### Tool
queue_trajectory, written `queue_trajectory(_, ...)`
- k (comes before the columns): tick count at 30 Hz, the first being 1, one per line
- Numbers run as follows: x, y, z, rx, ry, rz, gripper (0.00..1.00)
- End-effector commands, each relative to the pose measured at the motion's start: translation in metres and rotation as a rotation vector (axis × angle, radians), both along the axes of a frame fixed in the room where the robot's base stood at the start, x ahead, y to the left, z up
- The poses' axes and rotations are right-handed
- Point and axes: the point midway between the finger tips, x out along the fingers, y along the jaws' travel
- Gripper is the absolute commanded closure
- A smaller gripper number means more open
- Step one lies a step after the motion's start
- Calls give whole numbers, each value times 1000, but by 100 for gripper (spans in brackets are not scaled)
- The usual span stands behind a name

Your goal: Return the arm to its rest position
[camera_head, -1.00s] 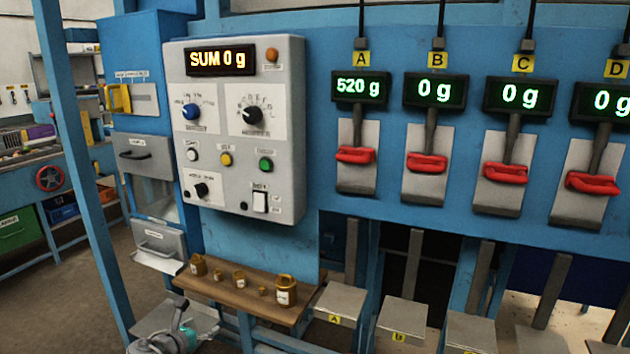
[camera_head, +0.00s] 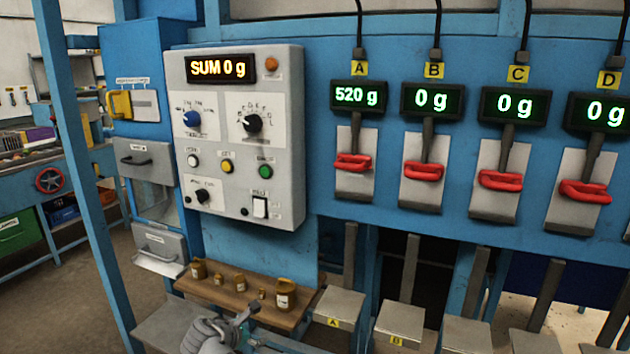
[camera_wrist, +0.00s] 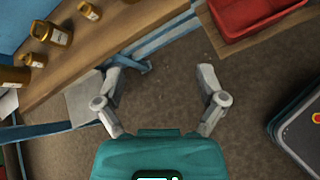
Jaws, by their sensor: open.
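My gripper (camera_wrist: 163,78) is open and empty in the wrist view, its two grey fingers spread wide over the brown floor. It also shows at the bottom of the head view (camera_head: 246,322), just below and in front of the wooden shelf (camera_head: 222,290), with part of my grey arm beside it. Most of my arm is out of the picture. In the wrist view the shelf edge (camera_wrist: 120,45) runs at the upper left, apart from the fingers.
Several brown jars (camera_head: 283,293) stand on the shelf. A grey control panel (camera_head: 235,135) and red-handled levers (camera_head: 353,163) are on the blue frame. Grey platforms (camera_head: 339,305) stick out to the right. A red tray (camera_wrist: 252,14) lies at the wrist view's upper right.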

Motion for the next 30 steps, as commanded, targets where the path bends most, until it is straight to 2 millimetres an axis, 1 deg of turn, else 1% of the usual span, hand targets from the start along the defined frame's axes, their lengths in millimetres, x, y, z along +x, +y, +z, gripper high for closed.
queue_trajectory(1,1,-20,2,48,5,-60,10)
queue_trajectory(3,2,-41,0,121,14,-146,10)
queue_trajectory(7,2,-79,-4,249,21,-307,10)
queue_trajectory(12,-2,-126,-8,411,26,-526,10)
queue_trajectory(21,-20,-199,-10,668,17,-930,10)
queue_trajectory(30,-47,-259,-6,891,-11,-1353,10)
